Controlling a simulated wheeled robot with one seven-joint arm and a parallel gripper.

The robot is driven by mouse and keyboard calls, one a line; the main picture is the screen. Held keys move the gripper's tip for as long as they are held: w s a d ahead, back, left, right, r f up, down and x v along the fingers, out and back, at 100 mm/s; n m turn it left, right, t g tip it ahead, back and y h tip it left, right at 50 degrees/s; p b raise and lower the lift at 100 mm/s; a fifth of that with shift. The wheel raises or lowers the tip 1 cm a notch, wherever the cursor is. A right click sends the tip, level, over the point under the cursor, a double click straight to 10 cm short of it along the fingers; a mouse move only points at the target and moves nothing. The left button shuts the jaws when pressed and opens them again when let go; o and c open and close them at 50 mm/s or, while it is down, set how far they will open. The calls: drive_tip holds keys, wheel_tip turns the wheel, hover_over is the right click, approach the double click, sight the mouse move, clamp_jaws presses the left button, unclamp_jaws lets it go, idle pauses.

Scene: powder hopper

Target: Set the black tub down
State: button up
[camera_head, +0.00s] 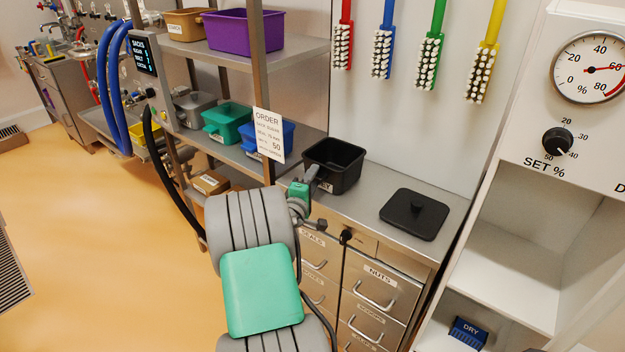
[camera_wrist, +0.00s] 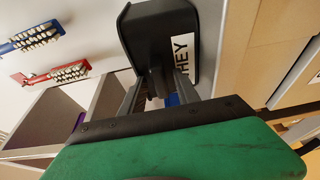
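The black tub (camera_head: 335,166) is open-topped and upright at the back left of the steel counter (camera_head: 370,197). Its base looks at or close above the counter top; I cannot tell whether it touches. In the wrist view the tub (camera_wrist: 150,28) fills the upper middle, and a white label ending in "HEY" shows on its side. My gripper (camera_head: 311,174) reaches the tub's near left side. In the wrist view my gripper's fingers (camera_wrist: 157,88) meet the tub's label side and look closed on its front grip. The exact contact is partly hidden.
A black lid with a knob (camera_head: 414,214) lies on the counter to the right. A shelf post with an order card (camera_head: 268,134) stands just left of the tub. Blue (camera_head: 268,138) and green (camera_head: 228,122) tubs sit on the shelf. Brushes hang behind. Counter between tub and lid is clear.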

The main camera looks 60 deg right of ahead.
drive_tip(key=shift+r, duration=0.15)
drive_tip(key=shift+a, duration=0.3)
drive_tip(key=s+a+b, duration=0.2)
drive_tip(key=a, duration=0.9)
drive_tip(key=w+a+f+m+y, duration=0.2)
drive_tip(key=w+a+y, duration=0.1)
drive_tip(key=a, duration=0.4)
drive_tip(key=w+a+f+m+t+y, duration=0.1)
drive_tip(key=w+a+y, duration=0.3)
drive_tip(key=a, duration=0.2)
drive_tip(key=w+a+f+m+y, duration=0.2)
drive_tip(key=w+a+y, duration=0.1)
drive_tip(key=a, duration=0.4)
drive_tip(key=s+a+n+y, duration=0.1)
drive_tip(key=s+a+y, duration=0.2)
drive_tip(key=a, duration=0.9)
drive_tip(key=s+a+r+n+g+y, duration=0.1)
drive_tip(key=s+a+n+y, duration=0.1)
drive_tip(key=a, duration=1)
drive_tip(key=s+y, duration=0.1)
drive_tip(key=y, duration=0.1)
drive_tip(key=shift+s+a+r+y, duration=0.15)
drive_tip(key=shift+s+r+y, duration=0.1)
drive_tip(key=shift+y, duration=0.15)
